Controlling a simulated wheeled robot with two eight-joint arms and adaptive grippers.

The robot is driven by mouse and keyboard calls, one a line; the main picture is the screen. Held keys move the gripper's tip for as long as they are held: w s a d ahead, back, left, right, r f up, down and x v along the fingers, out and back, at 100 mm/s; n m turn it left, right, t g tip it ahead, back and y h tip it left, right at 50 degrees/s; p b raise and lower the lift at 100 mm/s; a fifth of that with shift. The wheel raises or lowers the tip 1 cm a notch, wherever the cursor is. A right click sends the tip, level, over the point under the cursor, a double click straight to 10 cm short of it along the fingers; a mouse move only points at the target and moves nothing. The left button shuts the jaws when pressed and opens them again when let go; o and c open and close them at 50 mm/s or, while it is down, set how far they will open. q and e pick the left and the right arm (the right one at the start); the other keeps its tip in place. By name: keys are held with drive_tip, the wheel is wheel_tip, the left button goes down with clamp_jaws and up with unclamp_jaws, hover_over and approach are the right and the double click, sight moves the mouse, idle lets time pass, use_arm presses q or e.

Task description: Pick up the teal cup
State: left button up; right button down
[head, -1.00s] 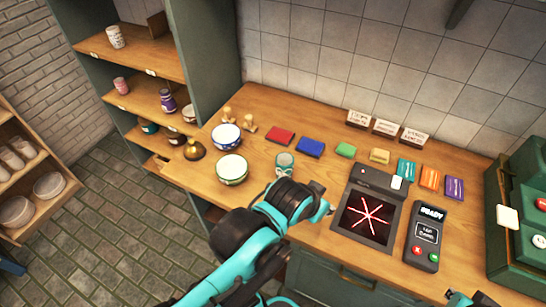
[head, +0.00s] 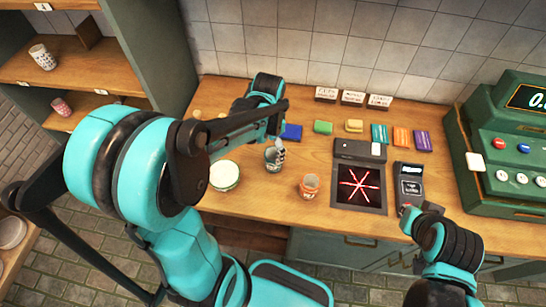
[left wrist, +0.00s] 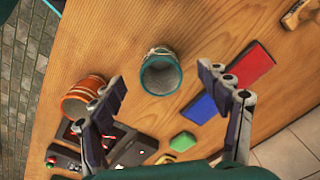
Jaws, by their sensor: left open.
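The teal cup (head: 272,165) stands upright on the wooden counter, left of an orange cup. In the left wrist view the teal cup (left wrist: 160,75) shows its open mouth and looks empty. My left gripper (head: 280,146) is over the teal cup in the head view, and part of the cup is hidden behind it. In the left wrist view the left gripper (left wrist: 163,80) is open, with a finger on either side of the cup's outline; contact cannot be told. My right gripper (head: 407,214) is at the counter's front edge near the card terminal; its fingers are unclear.
The orange cup (head: 309,186) stands close by on the right. A bowl (head: 223,175) is on the left. The scanner (head: 359,187), card terminal (head: 408,184) and green register (head: 515,150) stand farther right. Coloured blocks, including a blue one (head: 291,132), lie behind.

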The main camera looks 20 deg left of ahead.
sight(273, 159)
use_arm(q)
drive_tip(key=f, duration=0.2)
drive_tip(key=w+f+b, duration=0.1)
drive_tip(key=f, duration=0.1)
drive_tip(key=f+b, duration=0.1)
drive_tip(key=f, duration=0.1)
drive_tip(key=shift+w+d+f, duration=0.2)
drive_tip(key=shift+d+f, duration=0.2)
drive_tip(key=shift+f+b, duration=0.35)
drive_tip(key=shift+f, duration=0.15)
drive_tip(key=c, duration=1.4)
